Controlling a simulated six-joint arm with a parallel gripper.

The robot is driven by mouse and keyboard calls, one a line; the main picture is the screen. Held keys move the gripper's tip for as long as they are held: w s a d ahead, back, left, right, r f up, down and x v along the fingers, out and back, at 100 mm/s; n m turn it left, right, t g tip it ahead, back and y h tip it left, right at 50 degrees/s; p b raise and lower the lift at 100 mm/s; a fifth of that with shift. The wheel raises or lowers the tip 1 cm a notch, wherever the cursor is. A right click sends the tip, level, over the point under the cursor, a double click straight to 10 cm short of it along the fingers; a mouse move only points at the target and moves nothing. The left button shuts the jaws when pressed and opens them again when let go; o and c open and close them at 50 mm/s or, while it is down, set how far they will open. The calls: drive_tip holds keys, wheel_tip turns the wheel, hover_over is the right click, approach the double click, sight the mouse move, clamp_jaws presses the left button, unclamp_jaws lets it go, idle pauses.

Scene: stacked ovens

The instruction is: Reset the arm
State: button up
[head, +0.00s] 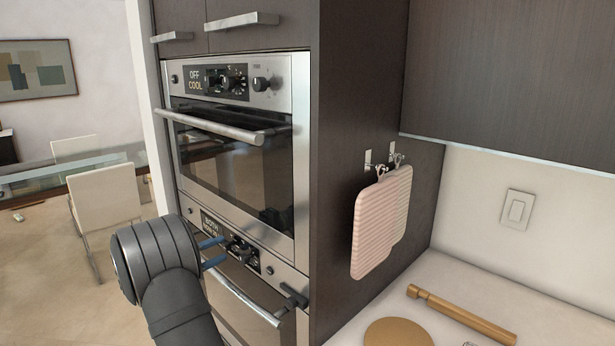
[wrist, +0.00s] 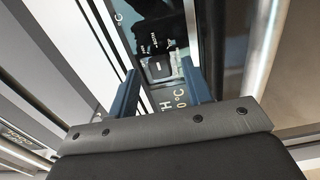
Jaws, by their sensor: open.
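My gripper (head: 224,248) is open in front of the lower oven's control panel (head: 269,263) in the head view. Its two blue fingers point at the panel's left part, and nothing shows between them. In the wrist view my gripper (wrist: 160,68) has its fingers spread, with a dark knob and panel lettering beyond the tips. I cannot tell whether the fingertips touch the panel. My dark arm covers the lower left of the ovens.
The upper oven (head: 235,165) is shut, with a bar handle (head: 215,125) and a display reading OFF COOL. The lower oven's handle (head: 246,300) sticks out below my gripper. Pink pot holders (head: 372,228) hang at right above a counter with a rolling pin (head: 462,315).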

drive_tip(key=v, duration=1.5)
drive_tip(key=x, duration=1.7)
drive_tip(key=shift+w+d, duration=0.1)
drive_tip(key=shift+n, duration=1.7)
drive_tip(key=n, duration=0.5)
drive_tip(key=shift+r, duration=0.1)
drive_tip(key=n, duration=0.4)
drive_tip(key=shift+a+n, duration=0.2)
drive_tip(key=shift+n, duration=2.1)
